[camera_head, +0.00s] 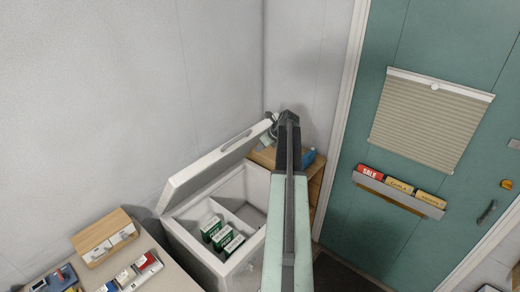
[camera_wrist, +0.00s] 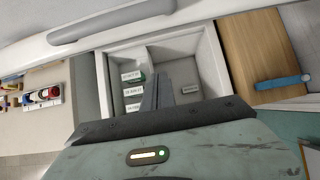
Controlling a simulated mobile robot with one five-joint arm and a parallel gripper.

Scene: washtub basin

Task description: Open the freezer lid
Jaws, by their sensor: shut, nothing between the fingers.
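The chest freezer (camera_head: 185,240) stands against the wall with its white lid (camera_head: 210,168) raised and tilted, so the inside is open to view. In the wrist view the lid (camera_wrist: 190,14) crosses the top, with a grey bar handle (camera_wrist: 110,20) on it. My gripper (camera_wrist: 158,82) is shut and empty, in front of the open freezer well and apart from the handle in that view. In the head view my arm passes in front of the freezer's right side, and its fingertips cannot be made out clearly.
Green-and-white cartons (camera_head: 222,237) sit in the freezer. A wooden cabinet (camera_head: 315,185) with a blue object (camera_head: 308,157) stands to its right, beside the green door (camera_head: 430,130). A counter (camera_head: 160,275) with small boxes is at the lower left.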

